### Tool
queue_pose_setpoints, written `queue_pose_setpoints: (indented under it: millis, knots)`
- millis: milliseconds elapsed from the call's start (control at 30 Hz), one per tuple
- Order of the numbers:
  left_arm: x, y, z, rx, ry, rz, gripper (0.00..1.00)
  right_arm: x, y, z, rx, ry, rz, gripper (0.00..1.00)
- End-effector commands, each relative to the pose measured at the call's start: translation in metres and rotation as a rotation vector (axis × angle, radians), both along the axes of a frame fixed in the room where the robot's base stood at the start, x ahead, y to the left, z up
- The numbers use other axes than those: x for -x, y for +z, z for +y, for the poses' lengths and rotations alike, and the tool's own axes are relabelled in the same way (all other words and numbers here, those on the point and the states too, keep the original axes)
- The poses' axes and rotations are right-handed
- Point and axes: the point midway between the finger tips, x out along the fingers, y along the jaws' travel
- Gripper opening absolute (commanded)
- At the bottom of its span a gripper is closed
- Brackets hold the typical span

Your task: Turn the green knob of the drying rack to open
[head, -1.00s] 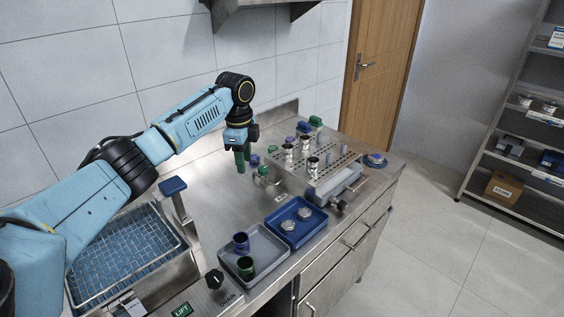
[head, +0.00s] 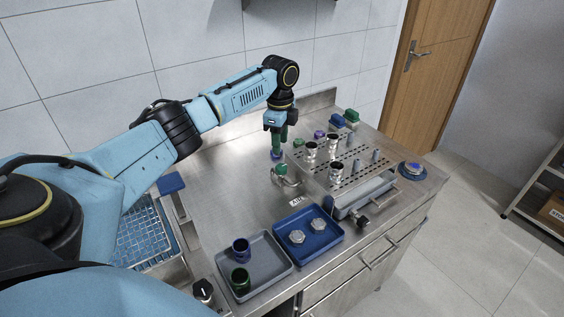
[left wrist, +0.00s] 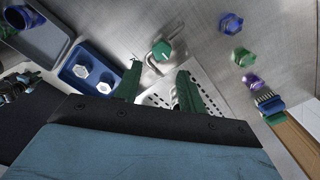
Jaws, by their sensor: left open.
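The green knob (head: 281,169) sits on a bent metal fitting at the near left corner of the perforated drying rack (head: 322,175). My left gripper (head: 278,150) has green fingers pointing down and is open and empty. In the head view it appears just above and behind the knob. In the left wrist view the knob (left wrist: 162,50) shows beyond the gap between the open fingertips (left wrist: 158,69), apart from them. Whether the fingers are level with the knob is hard to tell. My right gripper is not in view.
Metal cups (head: 333,143) stand on the rack. Blue, green and purple caps (head: 320,134) and brushes (head: 352,116) lie behind it. A blue tray (head: 330,240) with metal nuts and a grey tray (head: 262,284) with two cups are in front.

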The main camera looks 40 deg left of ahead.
Motion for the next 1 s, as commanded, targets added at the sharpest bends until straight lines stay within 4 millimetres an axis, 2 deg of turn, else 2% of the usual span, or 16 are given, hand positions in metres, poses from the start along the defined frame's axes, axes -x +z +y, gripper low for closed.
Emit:
queue_pose_setpoints:
  millis: [33,200,400,600,833,867,1000]
  knots:
    - [0.001,-0.013,-0.001,0.000,0.000,0.004,0.40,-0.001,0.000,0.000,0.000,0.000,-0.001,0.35]
    - [0.000,-0.049,-0.001,0.002,-0.001,0.002,0.40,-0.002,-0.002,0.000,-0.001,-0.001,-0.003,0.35]
    - [0.000,-0.078,-0.001,0.002,-0.001,0.002,0.40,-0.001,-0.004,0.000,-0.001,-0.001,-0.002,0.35]
    - [-0.001,-0.088,-0.001,0.001,-0.001,0.000,0.40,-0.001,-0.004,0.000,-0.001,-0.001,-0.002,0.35]
    - [-0.001,-0.088,-0.001,0.001,-0.001,0.000,0.40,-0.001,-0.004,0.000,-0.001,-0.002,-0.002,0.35]
    - [-0.001,-0.088,-0.001,0.001,-0.001,-0.001,0.39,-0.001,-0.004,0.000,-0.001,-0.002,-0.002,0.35]
    - [-0.001,-0.088,-0.001,0.001,-0.001,-0.001,0.21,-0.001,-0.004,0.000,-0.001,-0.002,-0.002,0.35]
